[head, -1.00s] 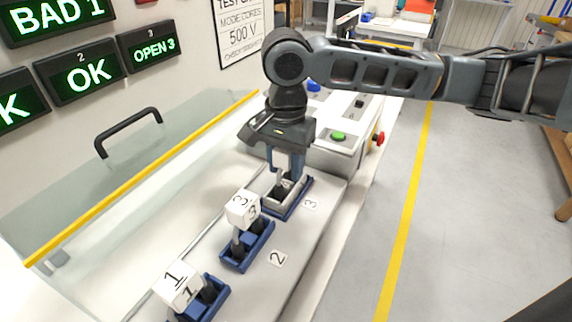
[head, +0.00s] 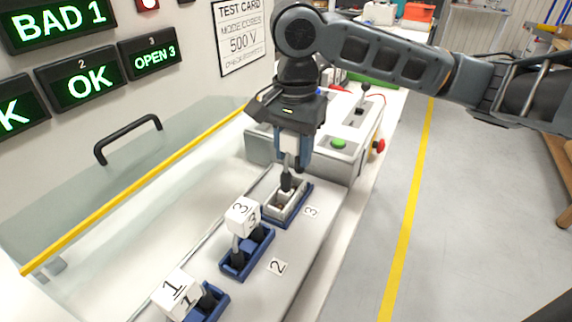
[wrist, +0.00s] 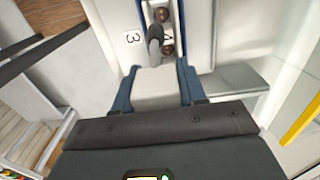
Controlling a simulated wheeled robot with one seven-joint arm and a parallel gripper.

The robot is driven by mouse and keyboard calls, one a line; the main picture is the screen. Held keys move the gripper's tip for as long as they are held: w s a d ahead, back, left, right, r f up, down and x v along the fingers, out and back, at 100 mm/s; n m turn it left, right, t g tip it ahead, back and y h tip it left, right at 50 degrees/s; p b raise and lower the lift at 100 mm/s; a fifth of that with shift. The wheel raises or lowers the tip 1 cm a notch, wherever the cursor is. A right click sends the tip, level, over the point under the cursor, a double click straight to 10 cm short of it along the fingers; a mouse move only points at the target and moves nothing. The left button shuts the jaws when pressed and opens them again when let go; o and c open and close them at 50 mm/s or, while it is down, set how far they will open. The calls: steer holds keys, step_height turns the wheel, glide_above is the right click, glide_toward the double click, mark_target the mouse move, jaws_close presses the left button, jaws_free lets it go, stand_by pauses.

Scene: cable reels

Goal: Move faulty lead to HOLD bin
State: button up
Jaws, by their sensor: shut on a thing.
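My gripper (head: 291,158) is shut on a lead with a white block (wrist: 155,88) at its top, held between the blue fingers. The lead's black plug (head: 287,181) hangs just above or in the mouth of the socket marked 3 (head: 284,208); I cannot tell whether it is fully clear. In the wrist view the dark stem (wrist: 154,46) runs from the block to the socket. Wall displays read BAD 1 (head: 60,20), OK (head: 90,82) and OPEN 3 (head: 154,55). I cannot identify a HOLD bin.
A clear cover with a yellow edge (head: 140,186) and a black handle (head: 128,138) lies left of the holders. A control box with a green button (head: 339,143) and a red knob (head: 377,146) stands behind my gripper. An orange-red box (head: 418,12) sits far back. The right floor is open.

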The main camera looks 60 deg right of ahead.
steer(key=s+d+r, duration=0.6)
steer(key=s+d, duration=0.1)
steer(key=shift+d, duration=0.2)
